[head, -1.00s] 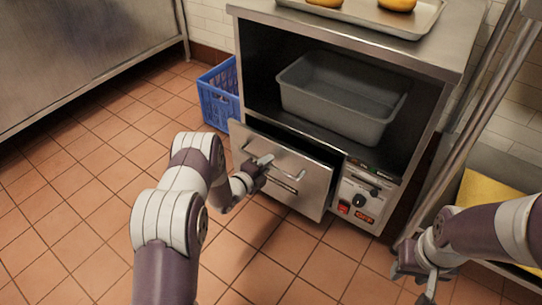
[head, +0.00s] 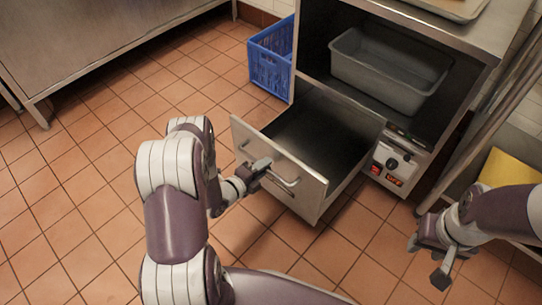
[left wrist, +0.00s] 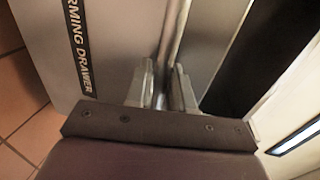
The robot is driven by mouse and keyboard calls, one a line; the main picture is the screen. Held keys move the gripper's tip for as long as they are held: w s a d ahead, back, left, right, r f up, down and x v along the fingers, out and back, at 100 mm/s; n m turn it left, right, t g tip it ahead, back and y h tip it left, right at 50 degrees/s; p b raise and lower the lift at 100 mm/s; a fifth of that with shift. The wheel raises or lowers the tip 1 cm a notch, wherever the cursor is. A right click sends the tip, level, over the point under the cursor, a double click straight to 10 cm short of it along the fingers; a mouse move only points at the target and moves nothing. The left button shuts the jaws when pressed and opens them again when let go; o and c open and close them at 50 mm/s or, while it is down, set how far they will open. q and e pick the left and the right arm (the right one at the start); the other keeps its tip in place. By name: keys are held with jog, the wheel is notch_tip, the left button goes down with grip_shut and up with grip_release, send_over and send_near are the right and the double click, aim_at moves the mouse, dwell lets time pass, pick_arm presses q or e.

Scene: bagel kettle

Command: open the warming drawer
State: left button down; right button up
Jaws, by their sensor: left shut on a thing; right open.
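The warming drawer (head: 300,190) is pulled well out of the steel cabinet, and its dark inside shows from above. Its bar handle (head: 284,181) runs across the front panel. My left gripper (head: 262,168) is shut on the handle. In the left wrist view the two fingers of the left gripper (left wrist: 160,88) close around the handle bar (left wrist: 176,35), beside the "warming drawer" label (left wrist: 76,40). My right gripper (head: 428,262) is open and empty, out over the floor at the right.
A grey tub (head: 388,72) stands on the shelf above the drawer. The control panel (head: 392,165) is right of the drawer. A blue crate (head: 270,62) stands left of the cabinet. Tiled floor (head: 75,200) is clear in front. A yellow item (head: 510,168) lies at the right.

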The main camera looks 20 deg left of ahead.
pick_arm(q)
jog(key=shift+s+a, duration=0.1)
jog(key=shift+s, duration=0.15)
jog(key=c, duration=1.2)
grip_release()
jog(key=p+v, duration=0.5)
jog(key=v, duration=0.7)
jog(key=shift+s, duration=0.3)
